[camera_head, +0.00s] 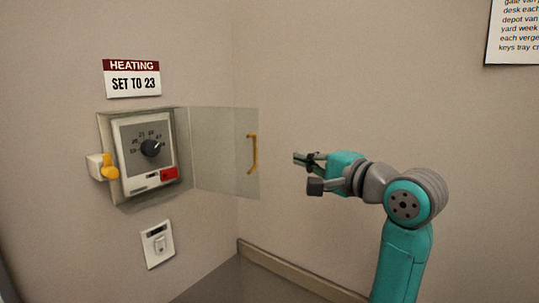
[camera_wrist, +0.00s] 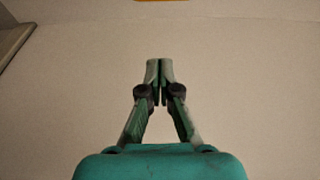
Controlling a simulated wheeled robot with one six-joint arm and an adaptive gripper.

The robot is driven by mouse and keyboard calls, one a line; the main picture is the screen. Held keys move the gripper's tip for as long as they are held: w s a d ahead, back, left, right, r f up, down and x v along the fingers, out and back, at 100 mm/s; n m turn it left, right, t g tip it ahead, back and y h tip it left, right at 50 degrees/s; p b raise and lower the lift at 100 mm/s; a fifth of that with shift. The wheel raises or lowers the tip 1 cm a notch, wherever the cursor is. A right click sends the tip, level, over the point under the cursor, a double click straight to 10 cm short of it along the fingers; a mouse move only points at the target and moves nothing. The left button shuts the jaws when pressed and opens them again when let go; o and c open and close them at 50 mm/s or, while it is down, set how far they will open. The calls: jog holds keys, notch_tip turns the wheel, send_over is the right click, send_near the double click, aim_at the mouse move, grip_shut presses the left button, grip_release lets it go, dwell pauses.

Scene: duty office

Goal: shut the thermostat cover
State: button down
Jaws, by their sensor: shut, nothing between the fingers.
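The thermostat (camera_head: 148,150) is on the left wall, with a black dial, a red switch and a metal box frame around it. Its clear cover (camera_head: 222,150) is swung wide open on the right side, and a yellow handle (camera_head: 252,153) stands at its free edge. My gripper (camera_head: 297,159) is to the right of the handle, apart from it, pointing left. In the wrist view my gripper (camera_wrist: 160,64) is shut and empty, the fingertips together. A yellow strip at the top edge of the wrist view (camera_wrist: 162,1) is probably the handle, mostly cut off.
A yellow latch (camera_head: 108,168) sits on the box's left side. A sign reading "HEATING SET TO 23" (camera_head: 132,78) is above, and a wall switch (camera_head: 158,244) below. A notice (camera_head: 514,32) hangs upper right. The wall between cover and gripper is clear.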

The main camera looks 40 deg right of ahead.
jog(key=w+a, duration=0.4)
jog(key=w, duration=0.4)
jog(key=shift+w, duration=0.2)
jog(key=shift+a, duration=0.1)
dwell(0.3)
jog(key=shift+a, duration=0.15)
